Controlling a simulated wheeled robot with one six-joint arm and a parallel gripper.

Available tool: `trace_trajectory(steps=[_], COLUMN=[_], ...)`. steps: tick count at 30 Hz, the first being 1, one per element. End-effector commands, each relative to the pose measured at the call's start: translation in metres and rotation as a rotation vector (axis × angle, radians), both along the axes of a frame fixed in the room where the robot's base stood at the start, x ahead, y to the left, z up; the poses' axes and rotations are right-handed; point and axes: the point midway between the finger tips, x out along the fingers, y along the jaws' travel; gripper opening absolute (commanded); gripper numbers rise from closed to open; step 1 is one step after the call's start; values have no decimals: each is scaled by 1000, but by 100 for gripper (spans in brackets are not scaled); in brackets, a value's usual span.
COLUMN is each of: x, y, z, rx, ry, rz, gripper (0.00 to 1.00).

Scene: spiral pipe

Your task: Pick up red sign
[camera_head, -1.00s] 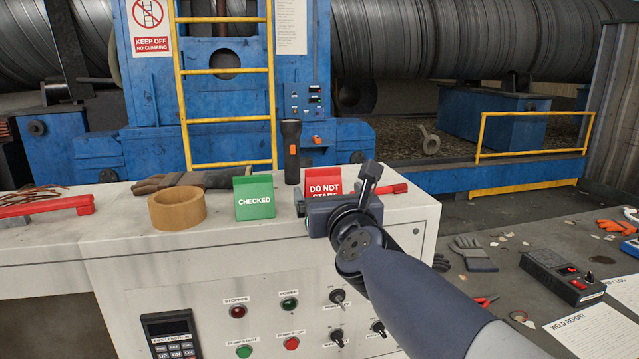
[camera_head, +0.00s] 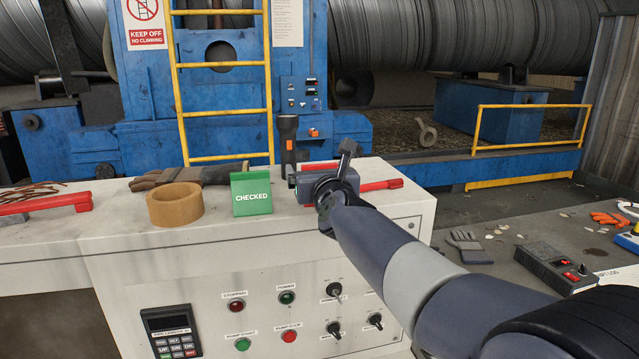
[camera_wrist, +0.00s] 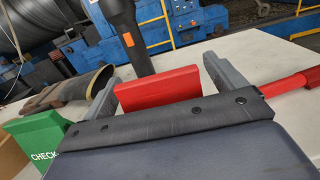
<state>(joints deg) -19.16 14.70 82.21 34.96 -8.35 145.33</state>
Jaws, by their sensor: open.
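The red sign (camera_wrist: 158,88) stands between the two grey fingers of my gripper (camera_wrist: 162,70) in the wrist view. The fingers are apart, with a visible gap on each side of the sign; its lower part is hidden by the gripper body. In the head view my gripper (camera_head: 316,186) is low over the white cabinet top and hides most or all of the sign. The green CHECKED sign (camera_head: 251,193) stands to the left, and it also shows in the wrist view (camera_wrist: 36,137).
A black flashlight (camera_head: 288,145) stands upright behind my gripper. A red-handled tool (camera_head: 382,185) lies to the right. A brown tape roll (camera_head: 175,204) and a glove (camera_head: 180,177) are on the left of the white cabinet (camera_head: 110,240).

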Motion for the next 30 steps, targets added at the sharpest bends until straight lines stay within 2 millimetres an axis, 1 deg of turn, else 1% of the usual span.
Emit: trace_trajectory(steps=[6, 23, 24, 30], x=[0, 0, 0, 0], y=[0, 0, 0, 0], z=[0, 0, 1, 1], rx=[0, 0, 0, 0], ry=[-1, -1, -1, -1], rz=[0, 0, 0, 0], gripper=[90, 44, 43, 43])
